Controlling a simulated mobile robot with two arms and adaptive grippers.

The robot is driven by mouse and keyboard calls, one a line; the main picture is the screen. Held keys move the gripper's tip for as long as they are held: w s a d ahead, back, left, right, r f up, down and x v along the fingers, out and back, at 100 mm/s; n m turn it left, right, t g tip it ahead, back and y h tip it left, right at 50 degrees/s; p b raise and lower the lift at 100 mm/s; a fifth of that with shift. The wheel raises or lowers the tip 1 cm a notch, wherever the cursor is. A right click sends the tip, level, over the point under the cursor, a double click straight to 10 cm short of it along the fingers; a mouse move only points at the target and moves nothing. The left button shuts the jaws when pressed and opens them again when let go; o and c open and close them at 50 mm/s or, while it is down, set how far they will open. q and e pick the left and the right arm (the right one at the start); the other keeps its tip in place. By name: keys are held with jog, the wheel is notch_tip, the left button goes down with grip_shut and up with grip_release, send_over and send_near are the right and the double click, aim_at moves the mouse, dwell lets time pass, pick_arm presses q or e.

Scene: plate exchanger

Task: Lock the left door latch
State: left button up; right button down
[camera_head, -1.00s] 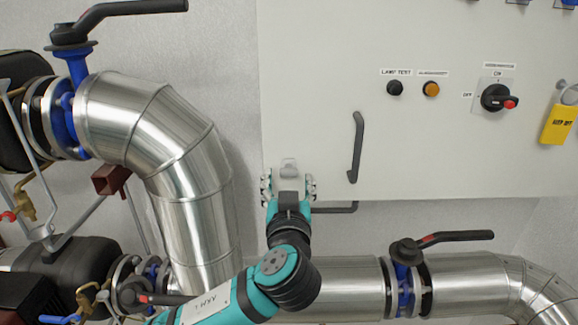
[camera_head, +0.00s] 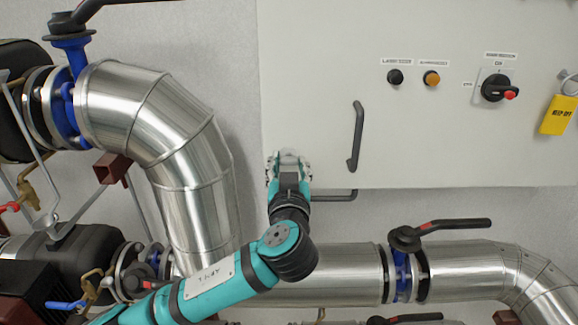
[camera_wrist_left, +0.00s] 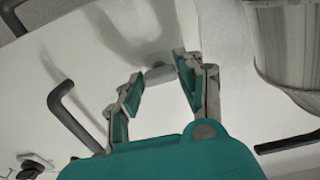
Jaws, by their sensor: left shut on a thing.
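The left door latch is a small light grey piece low on the left edge of the pale cabinet door (camera_head: 330,90). In the left wrist view the latch (camera_wrist_left: 157,74) shows between my fingertips. My left gripper (camera_head: 289,163) is at the door's lower left corner in the head view. Its two fingers (camera_wrist_left: 158,78) are closed in on the latch from both sides in the left wrist view. The gripper hides most of the latch in the head view, and its exact turn is hard to tell. My right gripper is not in view.
A dark door handle (camera_head: 356,137) is just right of my left gripper. Silver pipes (camera_head: 180,150) run at the left and below. A black valve lever (camera_head: 455,225) is at lower right. A yellow padlock (camera_head: 558,114) hangs at far right.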

pick_arm(q)
jog(key=m+b, duration=0.3)
jog(key=shift+f+m, duration=0.1)
jog(key=shift+m, duration=0.2)
jog(key=m, duration=0.2)
jog(key=shift+r+m+p, duration=0.2)
jog(key=shift+m+p, duration=0.1)
jog(key=shift+m, duration=0.1)
jog(key=m+p, duration=0.2)
jog(key=m, duration=0.2)
jog(key=shift+m, duration=0.3)
jog(key=m, duration=0.3)
jog(key=shift+f+m, duration=0.1)
jog(key=shift+m, duration=1.8)
